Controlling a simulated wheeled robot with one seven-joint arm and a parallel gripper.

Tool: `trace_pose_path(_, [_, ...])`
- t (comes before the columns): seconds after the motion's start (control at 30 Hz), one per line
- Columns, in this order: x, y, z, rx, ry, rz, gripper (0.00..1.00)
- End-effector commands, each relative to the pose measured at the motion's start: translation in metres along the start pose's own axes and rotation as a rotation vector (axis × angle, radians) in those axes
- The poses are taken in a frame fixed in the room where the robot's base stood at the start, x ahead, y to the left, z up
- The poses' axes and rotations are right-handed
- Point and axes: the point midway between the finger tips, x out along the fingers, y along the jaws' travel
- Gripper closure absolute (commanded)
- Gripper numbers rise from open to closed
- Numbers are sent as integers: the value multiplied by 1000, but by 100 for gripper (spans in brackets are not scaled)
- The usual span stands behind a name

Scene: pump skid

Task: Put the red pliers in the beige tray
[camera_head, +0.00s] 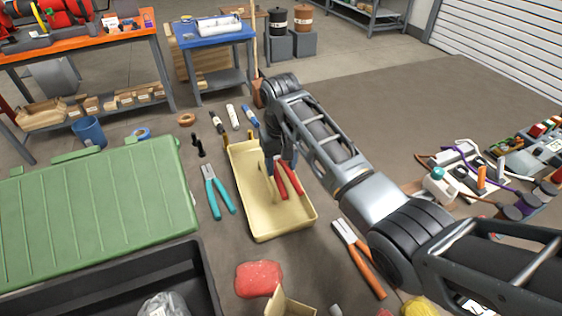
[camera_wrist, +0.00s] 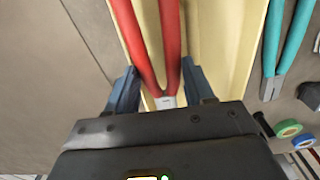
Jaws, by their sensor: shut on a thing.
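The red pliers (camera_head: 291,178) are over the inside of the beige tray (camera_head: 265,226), with their handles pointing toward the tray's near end. My gripper (camera_head: 281,160) is shut on the red pliers, low over the tray. In the wrist view the red pliers (camera_wrist: 146,45) lie between the two blue fingers of my gripper (camera_wrist: 160,88), metal head close to the palm. The beige tray (camera_wrist: 228,35) shows behind and beside the handles there. My arm and gripper hide part of the tray's far right side. I cannot tell whether the pliers touch the tray floor.
Teal-handled pliers (camera_head: 217,190) lie left of the tray, and orange-handled pliers (camera_head: 359,258) lie to its right. A red cloth-like lump (camera_head: 258,279) is in front. A green lid (camera_head: 95,205) and a dark bin (camera_head: 205,275) fill the left. Markers (camera_head: 233,117) lie beyond the tray.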

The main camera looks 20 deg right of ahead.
Motion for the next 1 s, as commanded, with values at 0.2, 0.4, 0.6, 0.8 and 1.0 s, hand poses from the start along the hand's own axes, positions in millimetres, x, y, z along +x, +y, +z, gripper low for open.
trace_pose_path(0.2, [-1, 0, 0, 0, 1, 0, 72])
trace_pose_path(0.4, [-1, 0, 0, 0, 1, 0, 45])
trace_pose_path(0.6, [-1, 0, 0, 0, 1, 0, 25])
trace_pose_path(0.8, [0, 0, 0, 0, 0, 0, 18])
trace_pose_path(1.0, [-4, 0, 0, -1, 0, 0, 18])
